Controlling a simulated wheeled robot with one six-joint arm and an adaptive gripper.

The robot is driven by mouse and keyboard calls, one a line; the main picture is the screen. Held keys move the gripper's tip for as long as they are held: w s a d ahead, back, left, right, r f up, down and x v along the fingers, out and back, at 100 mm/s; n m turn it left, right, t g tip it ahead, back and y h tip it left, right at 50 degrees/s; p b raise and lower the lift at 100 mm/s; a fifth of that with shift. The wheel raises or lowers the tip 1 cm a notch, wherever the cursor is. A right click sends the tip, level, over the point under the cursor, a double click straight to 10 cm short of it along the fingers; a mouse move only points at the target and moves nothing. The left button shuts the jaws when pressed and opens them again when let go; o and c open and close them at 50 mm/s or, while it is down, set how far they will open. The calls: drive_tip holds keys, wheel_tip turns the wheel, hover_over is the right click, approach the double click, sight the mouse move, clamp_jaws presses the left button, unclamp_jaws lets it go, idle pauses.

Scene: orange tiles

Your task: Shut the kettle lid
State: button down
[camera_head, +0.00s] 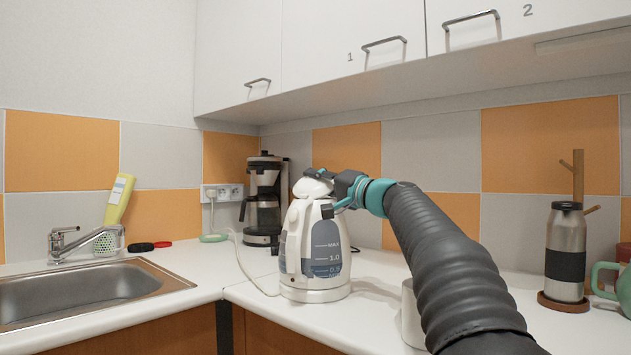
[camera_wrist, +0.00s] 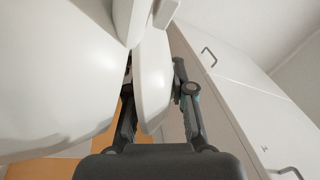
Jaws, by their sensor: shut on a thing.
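The white kettle (camera_head: 314,248) stands upright on the counter near the corner, with a grey level window marked MAX. Its white lid (camera_head: 311,188) is at the top, looking tilted up a little from the body. My gripper (camera_head: 322,174) is at the kettle's top, on the lid. In the wrist view, the gripper (camera_wrist: 158,100) has one finger on each side of the white lid (camera_wrist: 153,75), shut on it. The large white kettle body (camera_wrist: 50,75) fills the left there. How far the lid stands from its seat is hard to tell.
A coffee maker (camera_head: 264,198) stands behind the kettle. A sink (camera_head: 85,288) lies to the left, with a yellow bottle (camera_head: 119,199) behind it. A white cup (camera_head: 411,315) is beside my arm. A steel flask (camera_head: 565,252) stands right. Cabinets (camera_head: 340,50) hang above.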

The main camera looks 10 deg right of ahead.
drive_tip(key=c, duration=1)
unclamp_jaws()
drive_tip(key=shift+r, duration=4.9)
